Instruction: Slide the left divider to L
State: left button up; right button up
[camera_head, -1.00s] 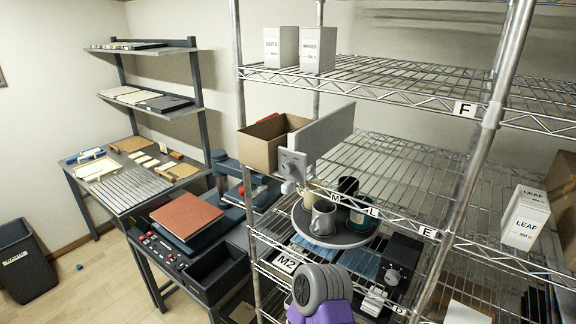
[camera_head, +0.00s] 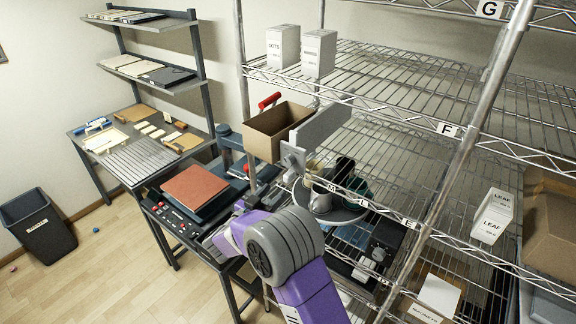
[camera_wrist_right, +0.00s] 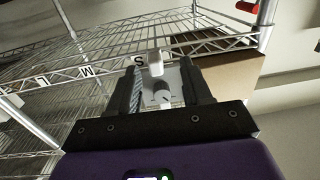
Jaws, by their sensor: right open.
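The left divider (camera_head: 322,124) is a pale grey upright panel on the wire shelf, with a bracket (camera_head: 293,157) at the shelf's front edge. My right gripper (camera_wrist_right: 162,72) is open in the right wrist view. The bracket's round knob (camera_wrist_right: 162,94) and a white block (camera_wrist_right: 155,62) show between its fingers; I cannot tell whether they touch. In the head view the fingers are hard to make out. My left gripper is not in view.
The cardboard box (camera_head: 268,143) stands close left of the divider. A round tray (camera_head: 340,214) with mugs sits below to the right. A metal shelf post (camera_head: 462,150) stands further right. The wire shelf right of the divider (camera_head: 400,140) looks clear.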

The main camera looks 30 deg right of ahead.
aim_at(285, 180)
jog(key=shift+s+d+r+m+g+h, duration=0.15)
jog(key=shift+d+r+m+g, duration=0.1)
jog(key=shift+r, duration=0.25)
jog(key=shift+s+d+r+m+g+h, duration=0.15)
jog(key=shift+r+g, duration=0.1)
jog(key=shift+r, duration=0.25)
jog(key=p+x, duration=0.1)
jog(key=x, duration=0.6)
jog(key=shift+w+f, duration=0.1)
jog(key=shift+f, duration=0.05)
jog(key=shift+a, duration=0.1)
jog(key=shift+c, duration=0.3)
grip_shut()
